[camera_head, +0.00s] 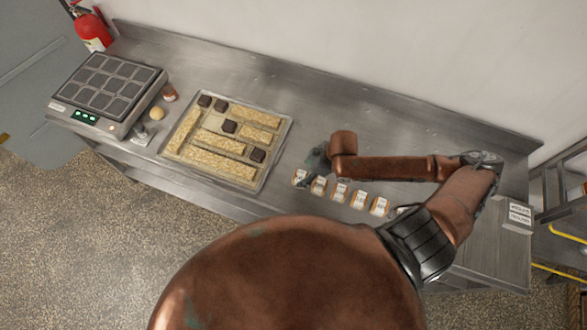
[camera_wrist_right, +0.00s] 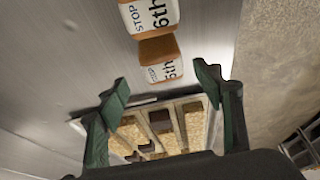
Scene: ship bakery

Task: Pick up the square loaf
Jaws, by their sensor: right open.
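Several small brown loaves with white printed labels (camera_head: 340,191) stand in a row near the counter's front edge. Two of them show in the right wrist view, the nearer (camera_wrist_right: 158,50) just beyond the fingertips, the other (camera_wrist_right: 147,16) cut by the top edge. I cannot tell which one is the square loaf. My right gripper (camera_head: 318,161) is at the left end of the row in the head view. In the wrist view its fingers (camera_wrist_right: 161,91) are spread and empty, with no loaf between them. My left gripper is not in view.
A tray (camera_head: 284,135) with long yellow slabs and dark square pieces lies left of the row. A scale-like device (camera_head: 112,120) with a dark gridded top is farther left, by a fire extinguisher (camera_head: 92,30). The counter's back strip (camera_head: 300,90) is clear.

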